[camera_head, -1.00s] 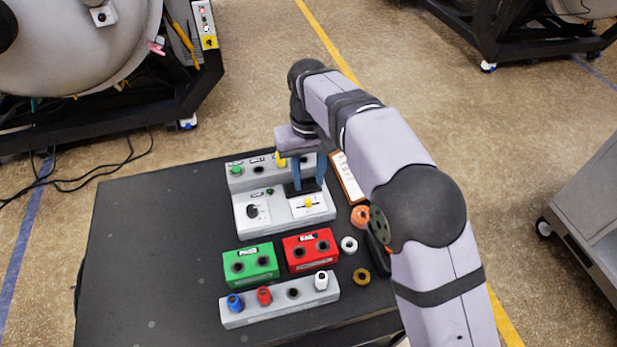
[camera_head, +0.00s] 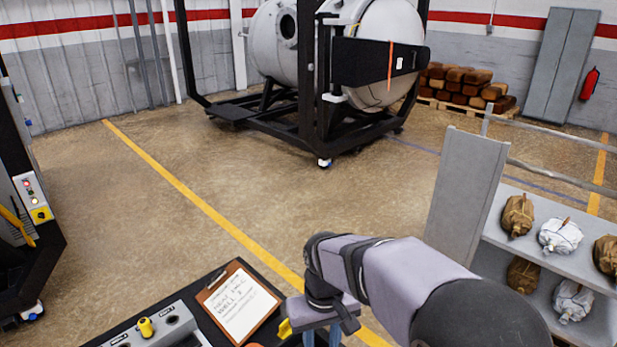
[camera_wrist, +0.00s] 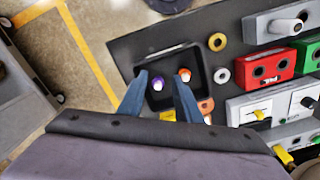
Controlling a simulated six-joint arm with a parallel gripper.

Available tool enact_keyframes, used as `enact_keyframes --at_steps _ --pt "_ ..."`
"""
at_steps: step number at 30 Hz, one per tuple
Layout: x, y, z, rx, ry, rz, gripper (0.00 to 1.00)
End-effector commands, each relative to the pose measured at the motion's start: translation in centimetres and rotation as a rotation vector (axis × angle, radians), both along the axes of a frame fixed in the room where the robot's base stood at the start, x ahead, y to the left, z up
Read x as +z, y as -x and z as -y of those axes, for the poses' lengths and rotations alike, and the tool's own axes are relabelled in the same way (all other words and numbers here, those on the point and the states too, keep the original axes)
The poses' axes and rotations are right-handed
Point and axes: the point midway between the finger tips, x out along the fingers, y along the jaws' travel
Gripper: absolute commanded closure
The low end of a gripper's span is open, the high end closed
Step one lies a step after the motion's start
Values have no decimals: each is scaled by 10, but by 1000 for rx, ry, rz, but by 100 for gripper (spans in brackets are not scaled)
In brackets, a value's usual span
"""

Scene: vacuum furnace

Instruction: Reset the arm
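My gripper (camera_wrist: 161,77) shows in the wrist view with its two blue fingers apart and nothing between them. It hangs above a black tray (camera_wrist: 150,58) that holds a purple-and-white piece (camera_wrist: 158,85) and an orange one (camera_wrist: 184,75). Whether the fingertips touch the tray is hard to tell, but they look clear of it. In the head view my arm reaches in from the lower right, and the fingers are mostly cut off at the bottom edge.
A clipboard (camera_head: 238,302) lies on the black table beside a grey panel with a yellow knob (camera_head: 145,327). A red block (camera_wrist: 268,68), a green block (camera_wrist: 308,58) and a white ring (camera_wrist: 222,75) are right of the tray. A shelf with bags (camera_head: 540,262) stands at right.

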Motion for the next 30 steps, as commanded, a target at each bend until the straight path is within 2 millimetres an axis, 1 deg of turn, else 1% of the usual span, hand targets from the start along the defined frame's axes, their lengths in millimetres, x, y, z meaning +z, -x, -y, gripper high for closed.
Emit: enact_keyframes --at_steps 1,3,6,10,12,16,20,30 --pt "-4 14 24 -48 0 -1 69" --pt "-11 33 51 -103 1 -2 69" --pt "-21 61 80 -173 0 -1 69" --pt "-32 94 105 -244 0 -2 69" --pt "-37 107 113 -269 0 -2 69" --pt "-43 122 121 -297 1 -4 69" --pt "-45 126 123 -305 1 -3 69" --pt "-45 126 122 -303 1 -5 69"
